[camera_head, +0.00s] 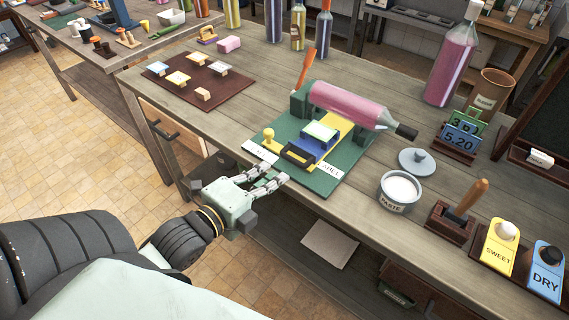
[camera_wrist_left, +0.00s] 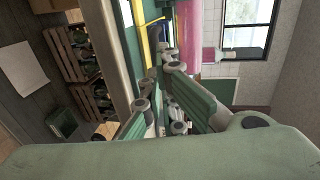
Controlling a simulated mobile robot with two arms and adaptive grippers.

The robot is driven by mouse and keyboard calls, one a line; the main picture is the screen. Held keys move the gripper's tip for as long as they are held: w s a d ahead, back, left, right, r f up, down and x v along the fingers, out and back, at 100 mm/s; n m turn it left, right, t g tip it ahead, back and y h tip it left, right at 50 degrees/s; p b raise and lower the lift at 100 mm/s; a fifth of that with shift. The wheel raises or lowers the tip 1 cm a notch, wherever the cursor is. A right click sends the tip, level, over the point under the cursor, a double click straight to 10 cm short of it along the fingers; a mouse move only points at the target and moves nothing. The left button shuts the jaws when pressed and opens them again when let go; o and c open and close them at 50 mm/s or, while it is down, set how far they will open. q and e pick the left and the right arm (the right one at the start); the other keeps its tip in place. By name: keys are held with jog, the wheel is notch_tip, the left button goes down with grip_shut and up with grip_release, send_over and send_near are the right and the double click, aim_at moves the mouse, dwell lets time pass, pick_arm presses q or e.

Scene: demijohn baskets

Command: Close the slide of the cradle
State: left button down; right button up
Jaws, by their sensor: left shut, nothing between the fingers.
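The cradle has a green base board (camera_head: 345,176) on the workbench, and a pink bottle (camera_head: 345,103) lies tilted on its dark green supports. The blue slide (camera_head: 312,147) with a dark handle (camera_head: 298,154) sits on the yellow track (camera_head: 338,132), towards the board's front edge. A pale green block (camera_head: 320,131) is on the slide. My left gripper (camera_head: 279,176) is shut and empty at the bench's front edge, just in front of the board and apart from the handle. In the left wrist view its fingers (camera_wrist_left: 168,95) point towards the board. My right gripper is not in view.
A yellow knob (camera_head: 268,137) stands on the board's left, with white labels along the front. A grey pot (camera_head: 398,190), its lid (camera_head: 416,161) and sign blocks (camera_head: 459,139) stand to the right. A brown mat (camera_head: 200,82) with small stamps lies to the left.

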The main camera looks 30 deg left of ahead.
pick_arm(q)
jog(key=p+x, duration=0.1)
jog(key=x, duration=0.4)
jog(key=shift+w, duration=0.1)
jog(key=shift+w+f, duration=0.1)
jog(key=shift+w, duration=0.1)
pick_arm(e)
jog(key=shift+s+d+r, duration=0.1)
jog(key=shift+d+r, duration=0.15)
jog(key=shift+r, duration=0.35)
pick_arm(q)
jog(key=shift+w, duration=0.1)
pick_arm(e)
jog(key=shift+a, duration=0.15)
pick_arm(q)
jog(key=p, duration=0.1)
send_near(318, 136)
jog(key=x, duration=0.5)
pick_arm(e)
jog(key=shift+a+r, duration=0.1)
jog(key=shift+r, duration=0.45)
